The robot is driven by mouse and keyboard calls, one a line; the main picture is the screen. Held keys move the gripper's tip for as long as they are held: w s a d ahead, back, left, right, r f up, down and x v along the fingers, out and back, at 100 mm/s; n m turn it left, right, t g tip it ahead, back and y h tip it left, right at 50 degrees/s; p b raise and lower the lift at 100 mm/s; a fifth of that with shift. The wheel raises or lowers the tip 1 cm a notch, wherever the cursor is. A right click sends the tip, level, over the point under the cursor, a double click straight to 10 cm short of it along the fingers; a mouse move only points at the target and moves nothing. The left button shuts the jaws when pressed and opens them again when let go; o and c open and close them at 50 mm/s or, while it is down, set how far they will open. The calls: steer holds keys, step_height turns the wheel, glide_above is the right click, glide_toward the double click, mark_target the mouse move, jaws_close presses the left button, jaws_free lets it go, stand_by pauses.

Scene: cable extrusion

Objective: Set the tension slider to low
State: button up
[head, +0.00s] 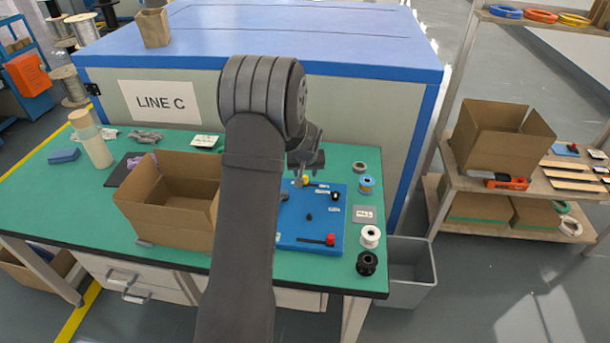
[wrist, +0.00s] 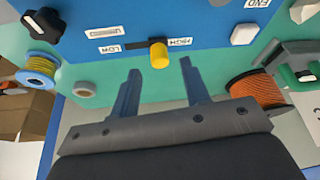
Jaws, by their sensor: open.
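The tension slider has a yellow knob (wrist: 159,55) in a dark slot on the blue panel (wrist: 225,12). The knob sits at the end beside the HIGH label (wrist: 180,42); the LOW label (wrist: 110,48) is at the slot's other end, to the left in the wrist view. In the head view the yellow knob (head: 306,180) is at the panel's far edge, just below my gripper (head: 305,168). In the wrist view my gripper (wrist: 161,67) is open and empty, its fingertips on either side of the knob's near end. I cannot tell its exact height above the panel.
A black rotary knob (wrist: 42,25) and a white button (wrist: 244,34) are on the panel. A spool of yellow wire (wrist: 40,70) and an orange spool (wrist: 258,90) stand nearby. An open cardboard box (head: 175,195) stands left of my arm on the green table (head: 40,205).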

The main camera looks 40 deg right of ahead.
mark_target(318, 183)
steer(key=shift+x, duration=1.25)
steer(key=shift+c, duration=0.2)
jaws_close()
steer(key=shift+s+d, duration=1.55)
steer(key=shift+d, duration=0.05)
steer(key=shift+c, duration=0.2)
jaws_free()
steer(key=shift+s+d, duration=0.1)
steer(key=shift+o, duration=0.4)
